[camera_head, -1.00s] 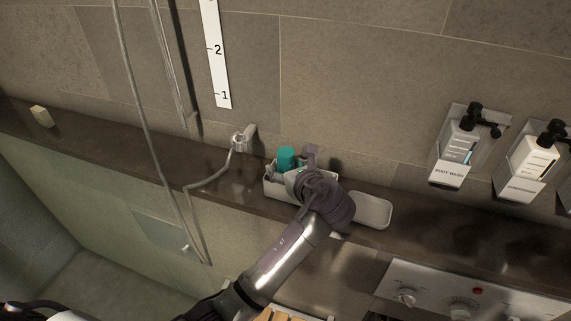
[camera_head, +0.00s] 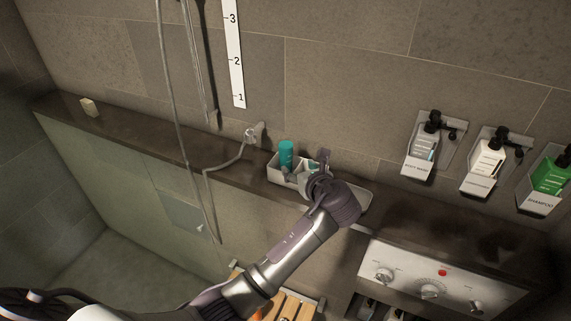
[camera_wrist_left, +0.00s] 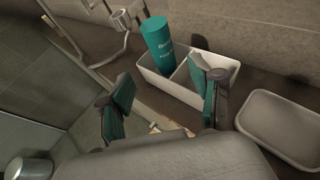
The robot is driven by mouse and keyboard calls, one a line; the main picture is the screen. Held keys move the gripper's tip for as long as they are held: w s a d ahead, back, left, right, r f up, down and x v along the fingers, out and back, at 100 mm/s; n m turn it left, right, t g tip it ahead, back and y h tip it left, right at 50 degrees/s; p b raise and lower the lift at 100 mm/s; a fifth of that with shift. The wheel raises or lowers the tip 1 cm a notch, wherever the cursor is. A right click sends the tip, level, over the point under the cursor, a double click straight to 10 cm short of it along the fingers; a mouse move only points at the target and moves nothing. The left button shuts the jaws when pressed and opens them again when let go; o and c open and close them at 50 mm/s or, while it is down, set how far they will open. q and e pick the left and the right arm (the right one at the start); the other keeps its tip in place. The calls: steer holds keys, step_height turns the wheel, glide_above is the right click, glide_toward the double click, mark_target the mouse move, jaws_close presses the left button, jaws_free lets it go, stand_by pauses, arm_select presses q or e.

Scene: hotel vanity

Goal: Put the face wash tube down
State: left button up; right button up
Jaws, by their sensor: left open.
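A teal cylindrical container (camera_head: 286,154) with white lettering, which I take to be the face wash tube, stands upright in the left compartment of a white divided caddy (camera_head: 281,179). In the left wrist view the tube (camera_wrist_left: 158,43) leans slightly inside the caddy (camera_wrist_left: 180,93). My left gripper (camera_head: 313,168) is at the caddy's front right in the head view. In the left wrist view its fingers (camera_wrist_left: 160,80) are spread, with teal inner faces. No held object shows between them, and the tube is beyond them. The right finger hides part of the right compartment. My right gripper is out of view.
A shallow white tray (camera_wrist_left: 285,120) lies right of the caddy on the dark ledge (camera_head: 140,135). A hose holder (camera_head: 252,134) is left of the caddy. Wall dispensers (camera_head: 480,165) and a control panel (camera_head: 440,283) are at right. The ledge left of the holder is mostly clear.

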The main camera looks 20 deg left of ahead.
arm_select(q)
steer(key=s+d+f+n+t+h, duration=0.35)
steer(key=d+f+n+h, duration=0.25)
steer(key=f+n+h, duration=0.25)
steer(key=s+a+f+n+g, duration=0.1)
steer(key=s+f+n+g, duration=0.25)
steer(key=s+f, duration=0.65)
steer(key=s+a+f+n+g, duration=0.1)
steer(key=s+f+n+g, duration=0.2)
steer(key=f, duration=1.3)
steer(key=s+a+f+n+g, duration=0.35)
steer(key=s+f+n, duration=0.25)
steer(key=s+f, duration=1.15)
steer(key=s+a+f+n+g, duration=0.1)
steer(key=s+a+f+n, duration=0.1)
steer(key=s, duration=0.8)
steer(key=s+a+f+n+g, duration=0.1)
steer(key=s+a+f+n, duration=0.1)
steer(key=s, duration=0.8)
steer(key=shift+s+g+h, duration=0.2)
steer(key=shift+g+h, duration=0.15)
steer(key=shift+a, duration=0.1)
